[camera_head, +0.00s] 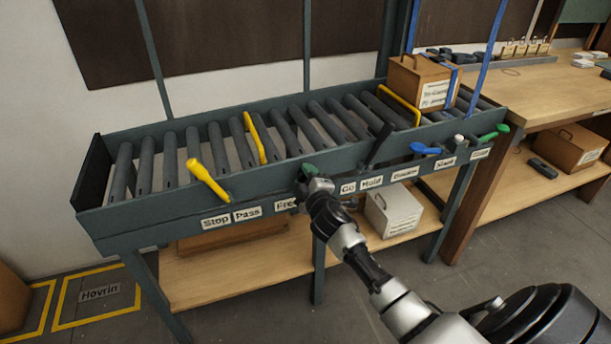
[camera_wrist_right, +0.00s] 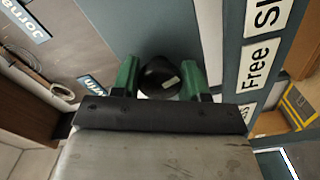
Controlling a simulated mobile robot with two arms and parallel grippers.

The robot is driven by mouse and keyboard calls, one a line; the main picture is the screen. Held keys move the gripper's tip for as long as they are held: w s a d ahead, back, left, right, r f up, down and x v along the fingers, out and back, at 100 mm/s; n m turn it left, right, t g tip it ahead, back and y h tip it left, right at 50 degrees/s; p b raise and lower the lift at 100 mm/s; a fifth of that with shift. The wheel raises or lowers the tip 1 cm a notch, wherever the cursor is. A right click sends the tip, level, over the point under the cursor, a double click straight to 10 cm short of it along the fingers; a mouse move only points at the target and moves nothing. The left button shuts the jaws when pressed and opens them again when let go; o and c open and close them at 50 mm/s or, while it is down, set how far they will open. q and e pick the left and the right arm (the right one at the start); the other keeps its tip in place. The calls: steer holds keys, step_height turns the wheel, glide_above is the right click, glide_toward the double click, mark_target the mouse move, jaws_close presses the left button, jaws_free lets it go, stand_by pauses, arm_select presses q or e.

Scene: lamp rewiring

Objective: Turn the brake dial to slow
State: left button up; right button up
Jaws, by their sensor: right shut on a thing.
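The brake dial (camera_wrist_right: 158,72) is a round black knob with a small pale mark, on the front rail of the roller conveyor. In the right wrist view it sits between the two green fingers of my right gripper (camera_wrist_right: 162,80), which is shut on it. A label reading "Free" (camera_wrist_right: 255,62) and one starting "Sl" (camera_wrist_right: 268,14) are beside it. The pale mark lies on the knob's lower right in this view. In the head view my right gripper (camera_head: 309,171) is at the rail and hides the dial and part of the labels. My left gripper is not in view.
A yellow lever (camera_head: 208,180) stands left of my gripper, by the "Stop" and "Pass" labels. A black lever (camera_head: 379,146), a blue handle (camera_head: 425,149) and a green handle (camera_head: 495,132) are to the right. A wooden box (camera_head: 420,80) rests on the rollers. A white box (camera_head: 393,212) sits underneath.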

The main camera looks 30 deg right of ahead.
arm_select(q)
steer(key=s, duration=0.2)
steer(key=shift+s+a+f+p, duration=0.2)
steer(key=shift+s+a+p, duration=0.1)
steer(key=shift+p, duration=0.05)
arm_select(e)
steer(key=n, duration=0.4)
steer(key=shift+n, duration=0.4)
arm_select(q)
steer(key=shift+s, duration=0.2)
arm_select(e)
steer(key=o, duration=0.9)
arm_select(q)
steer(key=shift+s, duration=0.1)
arm_select(e)
steer(key=v, duration=1.1)
steer(key=shift+a, duration=0.1)
steer(key=shift+w, duration=0.1)
